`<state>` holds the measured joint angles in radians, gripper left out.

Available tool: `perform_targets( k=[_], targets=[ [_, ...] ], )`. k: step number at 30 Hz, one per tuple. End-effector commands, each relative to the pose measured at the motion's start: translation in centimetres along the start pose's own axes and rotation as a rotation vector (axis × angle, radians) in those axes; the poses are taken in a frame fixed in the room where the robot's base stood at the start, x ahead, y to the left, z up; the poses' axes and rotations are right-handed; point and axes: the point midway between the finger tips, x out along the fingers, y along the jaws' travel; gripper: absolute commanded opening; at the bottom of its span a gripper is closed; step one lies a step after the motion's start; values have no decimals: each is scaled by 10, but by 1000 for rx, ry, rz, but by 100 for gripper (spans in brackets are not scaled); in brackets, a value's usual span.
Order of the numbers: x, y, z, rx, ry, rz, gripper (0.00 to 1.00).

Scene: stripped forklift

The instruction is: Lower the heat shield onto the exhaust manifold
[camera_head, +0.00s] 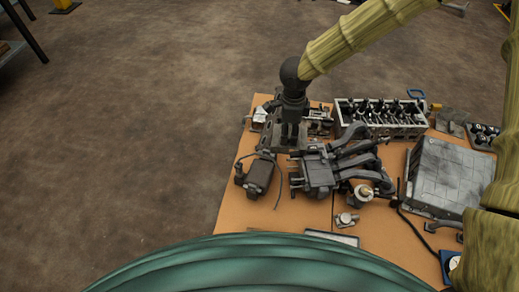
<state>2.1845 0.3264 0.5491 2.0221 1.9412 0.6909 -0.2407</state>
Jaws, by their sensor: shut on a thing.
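My gripper (290,137) points straight down over the back left part of the tan tabletop. Its fingers are closed on a dull grey plate-like part, which looks like the heat shield (287,149). The fingers and palm cover part of it. Metal parts show around and behind it, and these may belong to the exhaust manifold (319,127). Most of that is hidden, and I cannot tell whether the shield touches it.
A dark branched pipe part (368,163) lies just right of the gripper. A cylinder head (380,119) stands behind it. A dark box with a cable (259,178) lies in front. A large grey case (447,176) fills the right.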

Motion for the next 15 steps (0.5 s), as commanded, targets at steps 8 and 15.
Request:
perform_targets(
  k=[8, 15],
  targets=[
    [14, 3, 17, 324, 0, -1, 23],
    [26, 7, 32, 609, 0, -1, 23]
  ],
)
